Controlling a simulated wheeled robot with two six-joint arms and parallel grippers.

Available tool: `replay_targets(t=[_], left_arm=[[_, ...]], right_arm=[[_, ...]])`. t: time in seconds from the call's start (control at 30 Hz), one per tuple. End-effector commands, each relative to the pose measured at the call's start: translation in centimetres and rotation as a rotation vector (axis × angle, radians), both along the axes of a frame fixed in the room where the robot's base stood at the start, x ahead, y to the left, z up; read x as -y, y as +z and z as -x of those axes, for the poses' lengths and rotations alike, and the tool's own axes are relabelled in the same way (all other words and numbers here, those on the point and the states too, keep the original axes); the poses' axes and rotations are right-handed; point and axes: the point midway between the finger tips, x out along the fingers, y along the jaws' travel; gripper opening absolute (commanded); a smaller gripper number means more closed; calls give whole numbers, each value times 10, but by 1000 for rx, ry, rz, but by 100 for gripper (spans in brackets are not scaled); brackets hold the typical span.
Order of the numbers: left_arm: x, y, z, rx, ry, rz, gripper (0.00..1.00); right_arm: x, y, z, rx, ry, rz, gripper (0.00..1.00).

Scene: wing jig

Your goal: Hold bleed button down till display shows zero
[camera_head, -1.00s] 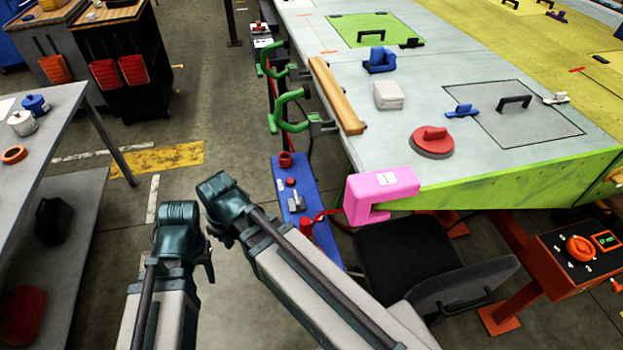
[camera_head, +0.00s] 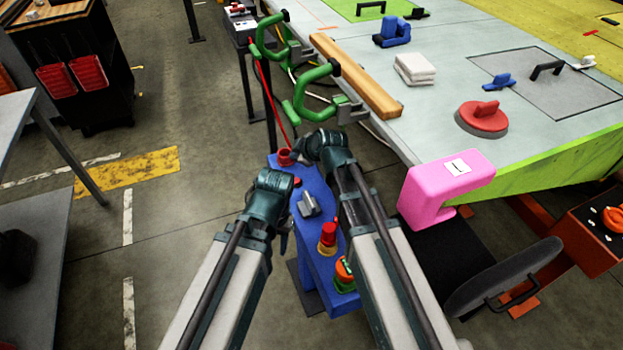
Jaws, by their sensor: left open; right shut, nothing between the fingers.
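I cannot tell which is the bleed button. A green and orange device (camera_head: 344,272) at the panel's near end may be the display; no reading is legible. My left gripper (camera_head: 287,230) is open beside the panel's left edge. My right gripper (camera_head: 302,152) is shut and empty near the red knob. Contact is unclear.
A pink clamp-like block (camera_head: 445,187) sits on the table's (camera_head: 440,120) near corner. Green clamps (camera_head: 315,92) line its left edge.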

Motion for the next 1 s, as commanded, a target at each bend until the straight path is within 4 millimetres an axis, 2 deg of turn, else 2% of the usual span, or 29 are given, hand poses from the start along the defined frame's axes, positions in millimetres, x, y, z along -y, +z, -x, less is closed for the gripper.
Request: replay_targets(t=[0.57,0.77,1.0], left_arm=[[0,-5,0,0,0,0,50],[0,-18,0,0,0,0,50],[0,-48,0,0,0,0,50]], right_arm=[[1,-2,-4,18,7,4,0],[1,-16,-4,18,7,4,0],[1,-46,-4,18,7,4,0]])
